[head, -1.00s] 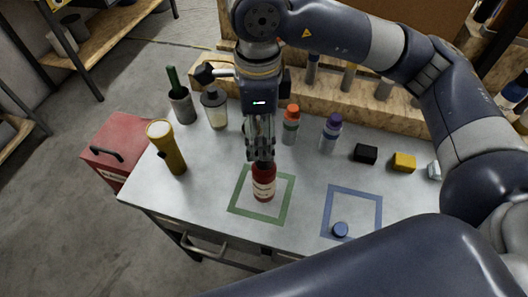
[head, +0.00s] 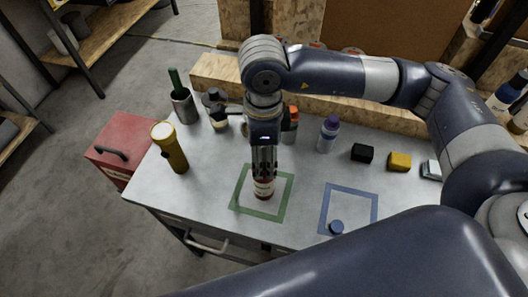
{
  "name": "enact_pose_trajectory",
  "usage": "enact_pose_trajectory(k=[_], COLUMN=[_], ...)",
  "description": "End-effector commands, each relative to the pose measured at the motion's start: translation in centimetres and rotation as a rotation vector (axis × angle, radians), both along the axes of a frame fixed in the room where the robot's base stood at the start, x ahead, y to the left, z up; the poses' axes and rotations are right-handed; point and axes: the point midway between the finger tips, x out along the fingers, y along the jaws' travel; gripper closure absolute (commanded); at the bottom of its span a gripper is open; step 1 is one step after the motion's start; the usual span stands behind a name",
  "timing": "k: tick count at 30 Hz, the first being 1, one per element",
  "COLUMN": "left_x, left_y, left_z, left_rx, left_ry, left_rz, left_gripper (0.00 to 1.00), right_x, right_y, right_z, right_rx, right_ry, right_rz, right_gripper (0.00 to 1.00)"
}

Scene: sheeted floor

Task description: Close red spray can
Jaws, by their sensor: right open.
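My left gripper is not in view.
A yellow flashlight (head: 171,150) stands at the table's left. Black (head: 362,152) and yellow (head: 399,161) blocks lie right. A red toolbox (head: 118,140) is beside the table.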

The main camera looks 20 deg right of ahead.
Motion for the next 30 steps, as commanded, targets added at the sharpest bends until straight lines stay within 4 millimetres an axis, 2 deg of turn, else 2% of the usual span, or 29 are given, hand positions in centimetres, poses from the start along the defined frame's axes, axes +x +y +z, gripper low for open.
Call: enact_pose_trajectory(k=[9, 10, 16, 30], left_x=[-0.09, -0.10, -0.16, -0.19], left_y=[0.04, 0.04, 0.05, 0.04], left_z=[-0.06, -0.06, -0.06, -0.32], left_rx=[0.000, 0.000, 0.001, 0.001], left_ry=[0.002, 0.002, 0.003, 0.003], left_rz=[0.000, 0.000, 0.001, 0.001], left_gripper=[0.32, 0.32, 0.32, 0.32], right_x=[0.04, 0.04, 0.04, 0.10], right_y=[0.00, 0.00, 0.00, 0.02], right_z=[-0.05, -0.04, -0.02, 0.26], right_rx=[0.000, 0.000, 0.000, 0.000], right_ry=[-0.001, -0.001, -0.001, -0.003], right_rz=[-0.001, -0.001, -0.001, -0.001], right_gripper=[0.44, 0.51, 0.77, 0.79])
